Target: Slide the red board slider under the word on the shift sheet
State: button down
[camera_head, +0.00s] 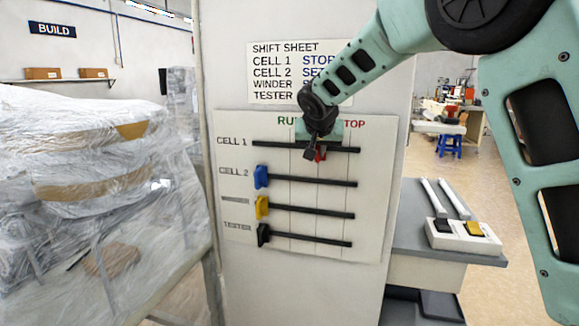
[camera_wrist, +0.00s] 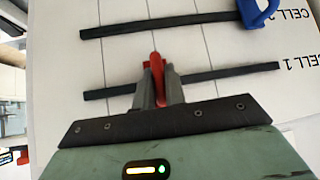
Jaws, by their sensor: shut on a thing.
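The red slider (camera_head: 321,153) sits on the top rail (camera_head: 275,146), labelled CELL 1, right of the rail's middle. It also shows in the wrist view (camera_wrist: 157,66), between my fingers. My gripper (camera_head: 314,150) is shut on it, its fingers close to the board (camera_head: 232,190). The shift sheet (camera_head: 270,90) above the board reads CELL 1 STOP; the words after CELL 2, WINDER and TESTER are partly or wholly hidden by my arm. On the board, RUN is partly covered, STOP shows at the right, and any heading between is hidden.
Blue (camera_head: 261,177), yellow (camera_head: 262,207) and black (camera_head: 264,234) sliders sit at the left ends of the lower rails. Plastic-wrapped goods (camera_head: 90,190) fill the left.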

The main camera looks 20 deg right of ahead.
jog(key=s+d, duration=0.1)
jog(key=d, duration=0.1)
jog(key=s+d+b, duration=0.1)
jog(key=s+d, duration=0.1)
jog(key=s+d+b, duration=0.1)
jog(key=s+d, duration=0.1)
jog(key=d, duration=0.1)
jog(key=c, duration=1.5)
grip_release()
jog(key=shift+d, duration=0.1)
jog(key=shift+s+a+r, duration=0.25)
jog(key=shift+a+r, duration=0.1)
jog(key=b+v, duration=0.2)
jog(key=v, duration=1.4)
jog(key=shift+s+a+r+b, duration=0.1)
jog(key=shift+s+b, duration=0.1)
jog(key=shift+b, duration=0.2)
